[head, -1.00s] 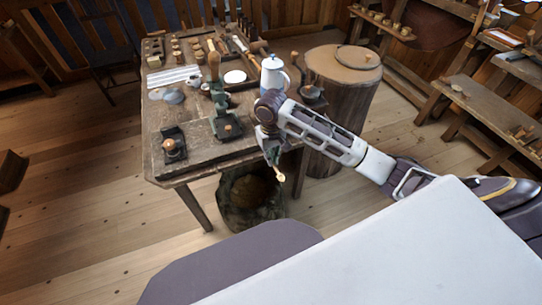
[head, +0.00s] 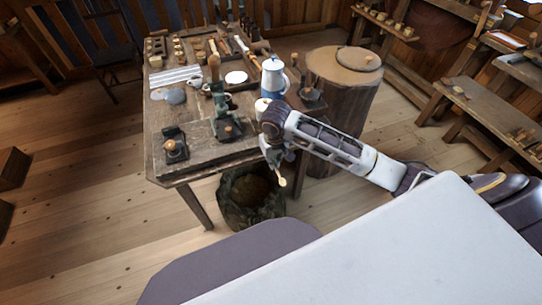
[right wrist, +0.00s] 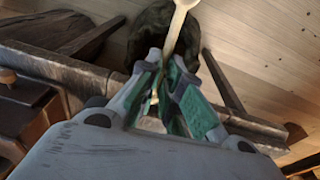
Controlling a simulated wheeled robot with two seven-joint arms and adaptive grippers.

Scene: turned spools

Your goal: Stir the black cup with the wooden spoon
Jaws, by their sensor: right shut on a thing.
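My right gripper (head: 277,158) hangs beyond the table's front right corner, pointing down. It is shut on the wooden spoon (head: 282,181), whose pale end shows below the fingers. In the right wrist view the spoon (right wrist: 181,12) stands out past the fingertips (right wrist: 165,62); its lower part is hidden between the green-padded fingers. I cannot pick out the black cup for certain; my right wrist hides part of the table's right edge. My left gripper is not in view.
The wooden table (head: 200,163) holds a blue and white pot (head: 274,78), a green tool (head: 221,102), a black stand (head: 174,148) and several small wooden pieces. A stump (head: 340,110) stands to its right. A dark basket (head: 238,212) sits on the floor below.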

